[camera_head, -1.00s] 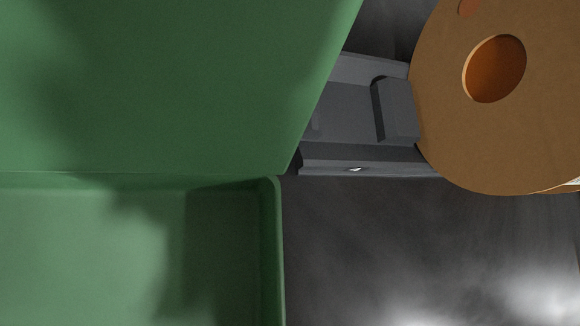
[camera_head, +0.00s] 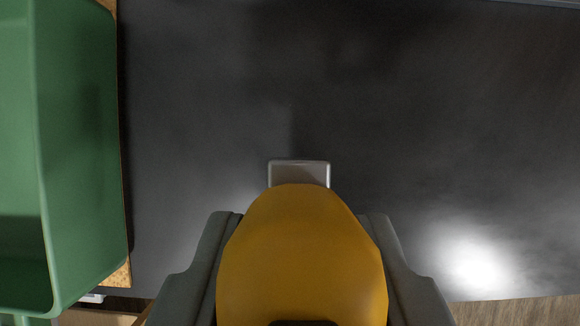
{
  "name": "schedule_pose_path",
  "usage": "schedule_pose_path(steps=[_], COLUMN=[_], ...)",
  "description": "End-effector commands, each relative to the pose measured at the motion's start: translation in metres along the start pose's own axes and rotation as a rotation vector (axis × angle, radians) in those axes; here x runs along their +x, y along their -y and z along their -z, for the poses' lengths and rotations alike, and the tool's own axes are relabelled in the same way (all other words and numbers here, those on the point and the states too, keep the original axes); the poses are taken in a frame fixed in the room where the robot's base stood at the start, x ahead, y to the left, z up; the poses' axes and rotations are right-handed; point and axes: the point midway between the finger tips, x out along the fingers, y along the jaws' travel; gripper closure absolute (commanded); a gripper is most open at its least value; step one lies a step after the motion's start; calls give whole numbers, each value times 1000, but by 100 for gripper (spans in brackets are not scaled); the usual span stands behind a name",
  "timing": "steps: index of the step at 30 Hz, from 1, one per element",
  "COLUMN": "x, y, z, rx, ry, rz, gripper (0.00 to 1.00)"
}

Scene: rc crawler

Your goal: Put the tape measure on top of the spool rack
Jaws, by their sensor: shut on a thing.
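The tape measure (camera_head: 302,265) is a rounded yellow-orange body at the bottom middle. A pale metal tab (camera_head: 298,173) shows at its far end and looks like the tape's end. My gripper (camera_head: 302,222) is shut on the tape measure, with one grey finger on each side of it. The near part of the tape measure runs out of the picture. The spool rack is not seen in this view.
A green open bin (camera_head: 80,150) stands at the left, by a strip of tan board (camera_head: 118,277). The dark flat surface (camera_head: 430,130) in the middle and right is clear. Its front edge meets wooden planks (camera_head: 520,312) at the bottom right.

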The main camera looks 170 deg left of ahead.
Motion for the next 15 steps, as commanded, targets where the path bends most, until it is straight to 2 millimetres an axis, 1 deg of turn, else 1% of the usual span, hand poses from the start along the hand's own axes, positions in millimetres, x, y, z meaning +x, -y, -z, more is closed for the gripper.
schedule_pose_path(steps=[1, 3, 6, 11, 15], x=[9, 19, 31, 39, 51], y=[0, 0, 0, 0, 0], z=[-4, -8, -13, -16, -22], rx=[0, 0, 0, 0, 0], ry=[2, 2, 1, -1, 1], rz=[0, 0, 0, 0, 0], gripper=[95, 95, 95, 95, 95])
